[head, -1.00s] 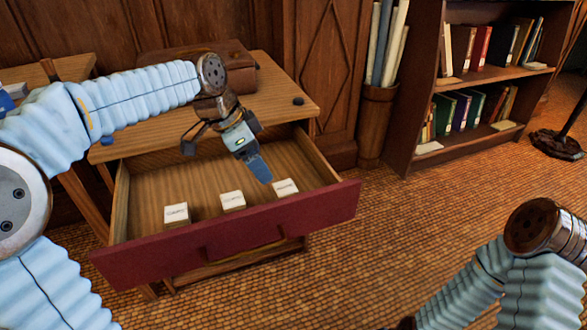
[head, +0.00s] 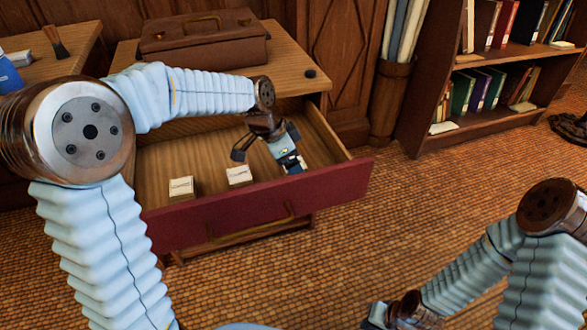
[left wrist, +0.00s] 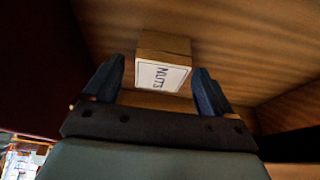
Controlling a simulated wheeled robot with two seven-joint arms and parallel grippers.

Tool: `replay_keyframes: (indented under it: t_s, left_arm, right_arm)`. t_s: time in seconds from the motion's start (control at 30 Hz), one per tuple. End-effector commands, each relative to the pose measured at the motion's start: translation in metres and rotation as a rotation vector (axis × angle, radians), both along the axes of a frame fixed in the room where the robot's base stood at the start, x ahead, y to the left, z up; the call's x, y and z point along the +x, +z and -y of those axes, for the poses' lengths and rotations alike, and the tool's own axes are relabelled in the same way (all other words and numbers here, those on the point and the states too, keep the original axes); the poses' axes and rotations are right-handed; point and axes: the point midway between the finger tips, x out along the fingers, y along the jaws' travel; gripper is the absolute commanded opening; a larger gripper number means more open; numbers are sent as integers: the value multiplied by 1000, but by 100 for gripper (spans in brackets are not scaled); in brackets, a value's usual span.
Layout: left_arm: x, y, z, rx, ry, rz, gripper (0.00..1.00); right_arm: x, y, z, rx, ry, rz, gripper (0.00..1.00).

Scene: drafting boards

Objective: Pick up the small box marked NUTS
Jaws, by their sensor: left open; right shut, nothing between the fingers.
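The small box marked NUTS (left wrist: 163,68) shows in the left wrist view, cardboard brown with a white label. It lies on the drawer's wooden floor, between the spread fingers of my left gripper (left wrist: 156,88), with a gap on each side. In the head view my left gripper (head: 292,163) reaches down into the right part of the open drawer (head: 270,206) and mostly hides this box. Two similar small boxes sit to its left, one in the middle (head: 239,176) and one at left (head: 181,187); their labels are unreadable here. My right gripper (head: 376,317) is shut and empty, low in the head view.
The drawer has a red front and pulls out of a wooden desk (head: 300,88). A brown case (head: 204,40) stands on the desktop. A bookshelf (head: 425,90) and a bin of rolled papers (head: 391,102) stand at right. The tiled floor (head: 440,210) in front is clear.

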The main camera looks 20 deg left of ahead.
Motion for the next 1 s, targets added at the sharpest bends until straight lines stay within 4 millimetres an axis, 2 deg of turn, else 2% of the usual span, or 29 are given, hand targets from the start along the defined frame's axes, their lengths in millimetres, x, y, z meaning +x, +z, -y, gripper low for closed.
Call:
replay_keyframes:
  t_s: [0.1,0.33,0.7,0.9,1.0]
  left_arm:
    - [2,-10,3,0,1,-2,85]
    - [2,-10,3,-1,1,0,84]
    - [2,-10,3,0,1,0,28]
    - [2,-9,3,-1,1,0,28]
    - [3,-2,3,-1,0,2,28]
  right_arm:
    - [0,-1,0,0,0,0,0]
    - [0,-1,0,0,0,1,0]
    - [0,-1,0,0,0,0,0]
    - [0,0,0,0,0,0,0]
    - [0,1,0,0,0,0,0]
